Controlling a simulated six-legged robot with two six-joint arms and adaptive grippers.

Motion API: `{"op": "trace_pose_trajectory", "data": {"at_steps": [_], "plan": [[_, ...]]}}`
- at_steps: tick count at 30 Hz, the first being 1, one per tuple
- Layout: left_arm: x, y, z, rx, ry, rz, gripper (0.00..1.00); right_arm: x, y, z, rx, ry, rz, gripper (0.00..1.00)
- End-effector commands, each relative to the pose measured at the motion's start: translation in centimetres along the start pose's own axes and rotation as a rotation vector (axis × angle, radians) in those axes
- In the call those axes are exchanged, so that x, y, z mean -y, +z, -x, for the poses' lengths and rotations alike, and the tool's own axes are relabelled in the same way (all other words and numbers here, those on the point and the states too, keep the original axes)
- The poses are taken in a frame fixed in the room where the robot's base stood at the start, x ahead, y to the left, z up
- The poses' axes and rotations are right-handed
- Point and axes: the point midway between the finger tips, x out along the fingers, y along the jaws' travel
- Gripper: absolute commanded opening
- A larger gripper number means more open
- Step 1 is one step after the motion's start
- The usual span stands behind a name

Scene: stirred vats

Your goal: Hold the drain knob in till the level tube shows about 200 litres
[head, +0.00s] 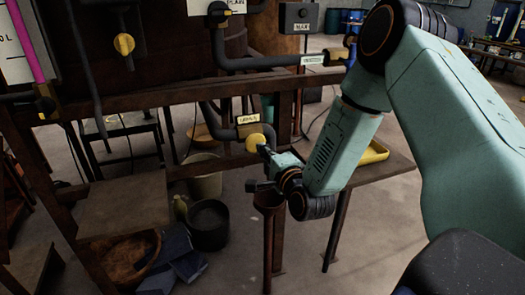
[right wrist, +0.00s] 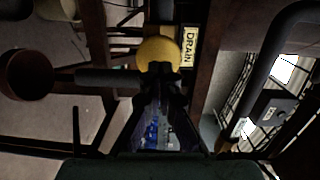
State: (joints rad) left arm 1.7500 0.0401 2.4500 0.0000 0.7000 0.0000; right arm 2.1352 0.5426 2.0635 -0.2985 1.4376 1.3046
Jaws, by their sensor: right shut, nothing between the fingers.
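The yellow round drain knob (head: 256,142) sits on a dark pipe below a small label plate. In the right wrist view the knob (right wrist: 158,54) is beside the DRAIN label (right wrist: 188,47). My right gripper (head: 267,152) is shut and empty. Its fingertips (right wrist: 160,78) are at the knob's face and seem to touch it; how far the knob is pushed in I cannot tell. The level tube (head: 31,40) is at the upper left with a magenta column. Its top is cut off, and only "0 L" of a mark shows, so the level cannot be read. My left gripper is out of view.
A dark bucket (head: 208,225) stands below the frame. Rusty beams and pipes surround the knob.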

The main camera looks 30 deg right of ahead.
Motion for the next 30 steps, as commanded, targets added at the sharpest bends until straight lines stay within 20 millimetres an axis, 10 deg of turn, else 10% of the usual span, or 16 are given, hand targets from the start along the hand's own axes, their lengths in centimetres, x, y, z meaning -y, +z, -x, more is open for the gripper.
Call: {"op": "trace_pose_trajectory", "data": {"at_steps": [30], "plan": [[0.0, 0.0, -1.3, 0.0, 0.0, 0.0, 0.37, 0.1, -0.2, -3.1, 0.0, 0.0, 0.001, 0.0]]}}
